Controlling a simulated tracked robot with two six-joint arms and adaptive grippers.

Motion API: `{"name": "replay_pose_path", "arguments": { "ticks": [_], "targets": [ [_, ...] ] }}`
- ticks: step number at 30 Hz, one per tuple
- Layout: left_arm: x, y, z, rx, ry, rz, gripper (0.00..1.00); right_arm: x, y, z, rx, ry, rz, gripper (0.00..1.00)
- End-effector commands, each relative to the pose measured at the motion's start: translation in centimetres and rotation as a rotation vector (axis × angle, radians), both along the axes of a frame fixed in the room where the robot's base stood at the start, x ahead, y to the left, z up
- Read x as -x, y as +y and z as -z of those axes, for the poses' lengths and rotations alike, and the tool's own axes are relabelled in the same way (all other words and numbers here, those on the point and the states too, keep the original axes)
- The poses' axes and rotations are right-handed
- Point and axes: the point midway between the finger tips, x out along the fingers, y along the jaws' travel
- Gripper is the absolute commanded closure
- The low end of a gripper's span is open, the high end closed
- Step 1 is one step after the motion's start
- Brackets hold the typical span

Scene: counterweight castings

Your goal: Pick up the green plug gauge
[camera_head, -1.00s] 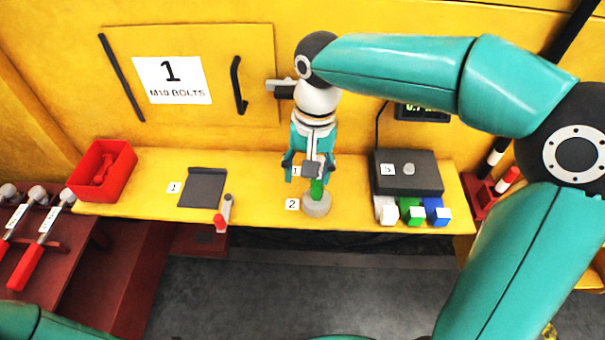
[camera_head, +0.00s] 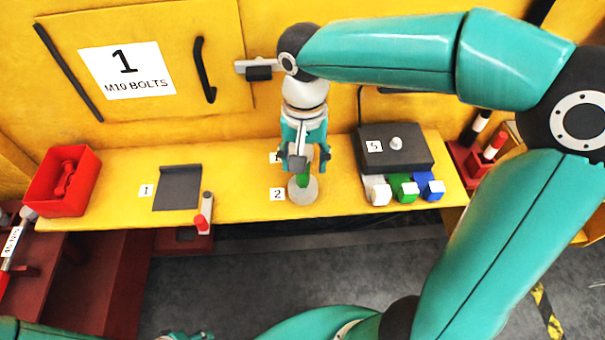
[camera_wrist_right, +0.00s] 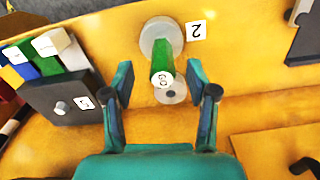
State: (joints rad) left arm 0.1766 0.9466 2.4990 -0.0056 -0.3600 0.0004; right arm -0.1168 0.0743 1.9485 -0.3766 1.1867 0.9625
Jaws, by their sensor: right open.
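The green plug gauge (camera_head: 303,181) stands upright at the round grey base (camera_head: 303,194) beside label 2, near the bench's front edge. In the right wrist view the gauge (camera_wrist_right: 161,67) shows its white marked end towards the camera. My right gripper (camera_head: 304,160) is open and empty, just above and behind the gauge in the head view. In the right wrist view its two fingers (camera_wrist_right: 162,84) are spread wide, with the gauge's end between and slightly beyond their tips. My left arm shows at the bottom left; its gripper (camera_head: 186,336) is mostly cut off by the picture's edge.
A grey disc with a dark hole (camera_wrist_right: 173,93) lies close to the gauge. A black box (camera_head: 395,150) stands right, with white, green and blue blocks (camera_head: 404,188) before it. A dark plate (camera_head: 178,187) and red bin (camera_head: 64,181) are left.

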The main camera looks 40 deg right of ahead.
Motion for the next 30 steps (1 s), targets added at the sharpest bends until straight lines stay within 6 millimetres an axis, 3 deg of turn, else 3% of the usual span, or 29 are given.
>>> {"name": "replay_pose_path", "arguments": {
  "ticks": [5, 13, 22, 23, 30],
  "targets": [
    [0.0, 0.0, -0.1, 0.0, 0.0, 0.0, 0.6, -0.1, 0.0, 1.2, 0.0, 0.004, 0.0, 0.42],
    [0.0, 0.0, -0.1, 0.0, 0.0, 0.0, 0.6, -0.4, 0.0, 4.8, 0.0, 0.003, 0.0, 0.42],
    [0.0, 0.0, -0.1, 0.0, 0.0, 0.0, 0.6, -0.4, 0.0, 5.4, -0.001, 0.001, 0.0, 0.42],
    [0.0, 0.0, -0.1, 0.0, 0.0, 0.0, 0.6, -0.4, 0.0, 5.4, -0.001, 0.001, 0.001, 0.44],
    [0.0, 0.0, -0.1, 0.0, 0.0, 0.0, 0.6, -0.4, 0.0, 5.4, 0.0, 0.0, 0.001, 0.84]
  ]
}}
